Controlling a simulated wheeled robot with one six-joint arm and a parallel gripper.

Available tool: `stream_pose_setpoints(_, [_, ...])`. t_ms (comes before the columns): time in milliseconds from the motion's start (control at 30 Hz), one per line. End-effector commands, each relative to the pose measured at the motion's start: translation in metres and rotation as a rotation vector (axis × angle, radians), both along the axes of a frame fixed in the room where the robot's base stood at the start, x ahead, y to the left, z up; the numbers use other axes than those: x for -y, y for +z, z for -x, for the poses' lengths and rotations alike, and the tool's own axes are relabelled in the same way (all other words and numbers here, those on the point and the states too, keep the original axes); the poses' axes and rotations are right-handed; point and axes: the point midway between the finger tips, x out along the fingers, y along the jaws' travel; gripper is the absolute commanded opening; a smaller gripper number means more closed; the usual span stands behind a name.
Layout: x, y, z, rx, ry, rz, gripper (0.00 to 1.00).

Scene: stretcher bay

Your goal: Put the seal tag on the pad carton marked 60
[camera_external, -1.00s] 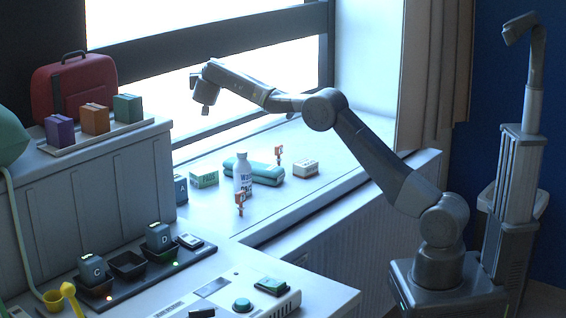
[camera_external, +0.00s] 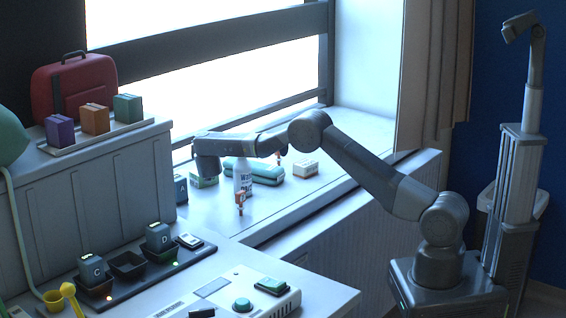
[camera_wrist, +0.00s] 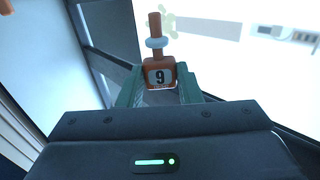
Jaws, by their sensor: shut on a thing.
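A white and red carton (camera_external: 306,168) stands farther right on the sill. No 60 is readable on either carton. The held tag cannot be made out in the external view.
A white bottle (camera_external: 243,178) and a teal roll (camera_external: 266,173) stand right of the green carton. An orange marker (camera_external: 240,198) stands in front of the bottle, another (camera_external: 278,157) behind the roll. A dark block marked A (camera_external: 181,190) is at left. The front right sill is clear.

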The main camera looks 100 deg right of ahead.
Motion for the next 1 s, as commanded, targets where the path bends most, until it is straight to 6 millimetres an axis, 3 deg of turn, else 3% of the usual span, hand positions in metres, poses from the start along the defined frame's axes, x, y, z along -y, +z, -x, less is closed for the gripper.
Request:
stream_pose_setpoints(400, [0.000,-0.044,0.000,-0.001,0.001,-0.001,0.07])
stream_pose_setpoints(767, [0.000,-0.050,0.000,0.000,0.001,0.000,0.07])
stream_pose_setpoints(800, [0.000,-0.049,0.000,0.001,0.001,0.000,0.35])
stream_pose_setpoints(900, [0.000,-0.049,0.000,0.001,0.001,0.000,0.53])
stream_pose_setpoints(1000, [0.000,-0.049,0.000,0.001,0.001,0.000,0.53])
